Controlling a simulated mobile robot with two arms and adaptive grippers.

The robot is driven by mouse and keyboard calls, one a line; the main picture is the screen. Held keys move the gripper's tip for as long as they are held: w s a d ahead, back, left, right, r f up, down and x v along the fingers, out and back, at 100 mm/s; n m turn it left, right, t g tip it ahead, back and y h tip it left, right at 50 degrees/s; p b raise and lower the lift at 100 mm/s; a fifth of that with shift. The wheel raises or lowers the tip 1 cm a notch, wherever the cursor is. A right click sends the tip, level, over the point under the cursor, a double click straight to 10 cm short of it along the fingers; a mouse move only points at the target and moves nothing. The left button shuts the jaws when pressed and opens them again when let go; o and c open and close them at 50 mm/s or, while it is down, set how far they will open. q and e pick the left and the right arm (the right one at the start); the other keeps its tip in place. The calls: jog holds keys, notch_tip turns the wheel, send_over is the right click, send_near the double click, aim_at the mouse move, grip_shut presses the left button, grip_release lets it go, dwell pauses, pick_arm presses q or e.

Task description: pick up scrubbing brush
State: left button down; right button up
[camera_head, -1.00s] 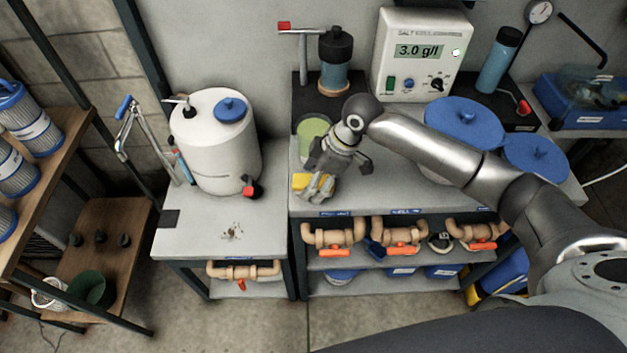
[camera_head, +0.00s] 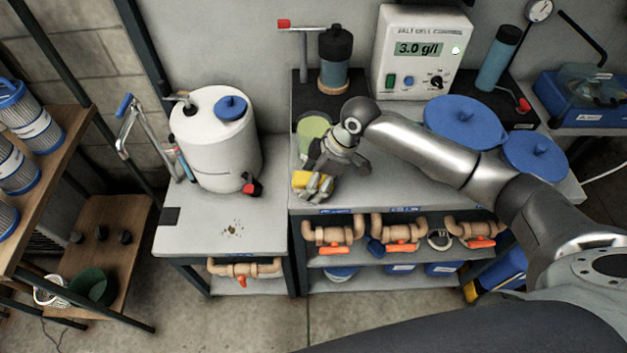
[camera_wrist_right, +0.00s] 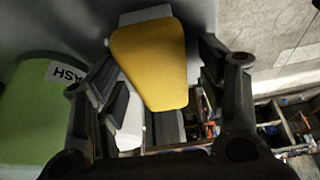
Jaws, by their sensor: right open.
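The scrubbing brush appears to be the yellow piece (camera_head: 303,179) near the front left corner of the right-hand bench. In the right wrist view, its yellow top (camera_wrist_right: 155,60) shows between the fingers, with pale grey-white parts beside and below it. My right gripper (camera_head: 322,184) is at the brush, its fingers pointing down toward the bench front. In the wrist view, the right gripper (camera_wrist_right: 165,85) is open, with one finger on each side of the brush. Whether either finger touches it is unclear. The brush's underside is hidden. My left gripper is not in view.
A green container (camera_head: 314,127) stands just behind the gripper; its label (camera_wrist_right: 67,73) is partly readable. The left bench (camera_head: 215,235) holds a white tank (camera_head: 217,140). Pipes with orange handles (camera_head: 333,250) run below the front edge.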

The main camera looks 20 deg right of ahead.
aim_at(307, 178)
jog(key=c, duration=1.1)
jog(key=shift+r+b, duration=0.35)
jog(key=shift+b, duration=0.1)
notch_tip(307, 178, up, 3)
jog(key=shift+a+r+b, duration=0.1)
jog(key=shift+b, duration=0.5)
jog(key=s+a+r, duration=0.2)
jog(key=s+r, duration=0.1)
jog(key=s, duration=0.1)
jog(key=s+a+r+b, duration=0.1)
jog(key=s+a+r, duration=0.1)
jog(key=s+r, duration=0.1)
jog(key=s+a+r, duration=0.3)
jog(key=s, duration=0.2)
jog(key=shift+a+r+b, duration=0.1)
jog(key=shift+r+b, duration=0.2)
